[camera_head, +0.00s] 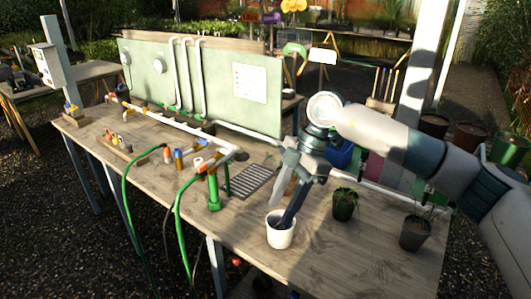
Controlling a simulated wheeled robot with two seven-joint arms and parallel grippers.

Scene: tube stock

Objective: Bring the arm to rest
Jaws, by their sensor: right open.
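My right arm (392,140) reaches in from the right over the wooden workbench (330,259). My right gripper (282,208) points down above the front of the bench, open. One dark finger overlaps the mouth of a white pot (281,236) in this view; I cannot tell whether it is inside the pot, touching it or only in front. I see nothing clearly held between the fingers. My left gripper is not in view.
A potted plant (344,204) and a darker pot (414,235) stand right of the white pot. White pipework (180,127), a green stand (213,190) and a grey grate (252,181) lie to the left. A pale green panel (215,85) stands behind. Green hoses (126,195) hang over the front edge.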

